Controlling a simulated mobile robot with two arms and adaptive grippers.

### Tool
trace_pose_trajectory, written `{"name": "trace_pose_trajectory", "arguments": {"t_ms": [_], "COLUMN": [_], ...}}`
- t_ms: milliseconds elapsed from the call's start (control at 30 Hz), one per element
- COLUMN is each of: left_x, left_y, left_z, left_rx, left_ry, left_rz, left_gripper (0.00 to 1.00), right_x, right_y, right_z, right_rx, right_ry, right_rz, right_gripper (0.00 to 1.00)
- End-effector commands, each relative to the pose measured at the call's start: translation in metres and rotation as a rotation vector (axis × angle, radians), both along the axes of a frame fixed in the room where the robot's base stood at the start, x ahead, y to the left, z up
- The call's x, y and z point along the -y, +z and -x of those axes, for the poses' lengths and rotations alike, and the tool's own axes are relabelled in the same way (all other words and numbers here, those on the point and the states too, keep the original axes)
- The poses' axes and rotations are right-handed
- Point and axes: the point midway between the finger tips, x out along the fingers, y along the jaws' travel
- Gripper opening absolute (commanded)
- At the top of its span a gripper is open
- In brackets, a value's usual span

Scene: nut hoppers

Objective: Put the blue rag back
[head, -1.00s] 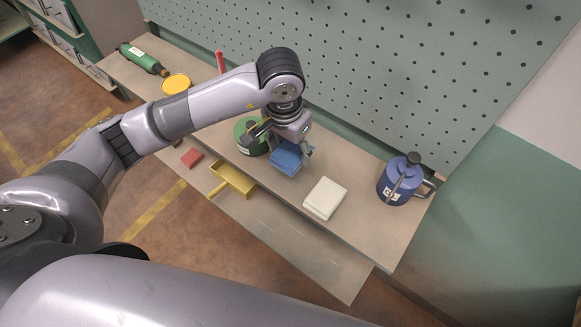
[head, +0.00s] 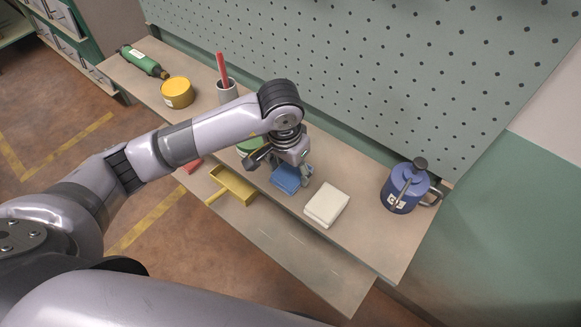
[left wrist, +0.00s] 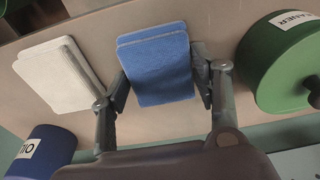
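The blue rag (head: 285,179), a folded stack, is at the bench top near its front edge, left of the white rag (head: 327,204). My left gripper (head: 290,170) is over it from above. In the left wrist view the blue rag (left wrist: 157,70) lies between the two fingers of my left gripper (left wrist: 160,82), which appear to press on its opposite sides. Whether its underside touches the bench is hard to tell. The white rag (left wrist: 57,75) lies flat beside it, apart from the left finger. My right gripper is not in view.
A green tin (left wrist: 285,65) stands close to the right finger. A blue can (head: 405,190) stands at the bench's right end. A yellow tray (head: 234,186) and a red block sit on the lower ledge. A yellow tin (head: 177,92) and grey cup (head: 226,92) stand farther left. Pegboard rises behind.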

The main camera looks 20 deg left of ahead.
Motion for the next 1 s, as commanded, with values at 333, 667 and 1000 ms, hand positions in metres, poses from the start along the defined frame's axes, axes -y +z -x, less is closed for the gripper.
{"name": "trace_pose_trajectory", "arguments": {"t_ms": [333, 667, 1000], "left_x": [0.000, 0.000, -0.004], "left_y": [0.001, 0.006, 0.075], "left_z": [0.000, 0.000, 0.006], "left_rx": [0.000, -0.001, 0.006], "left_ry": [0.000, 0.001, -0.001], "left_rz": [0.000, 0.001, -0.001], "left_gripper": [0.76, 0.76, 0.76], "right_x": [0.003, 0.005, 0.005], "right_y": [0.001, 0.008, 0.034], "right_z": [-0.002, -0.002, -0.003], "right_rx": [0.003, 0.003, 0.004], "right_ry": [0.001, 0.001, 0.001], "right_rz": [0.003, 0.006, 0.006], "right_gripper": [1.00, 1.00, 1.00]}}
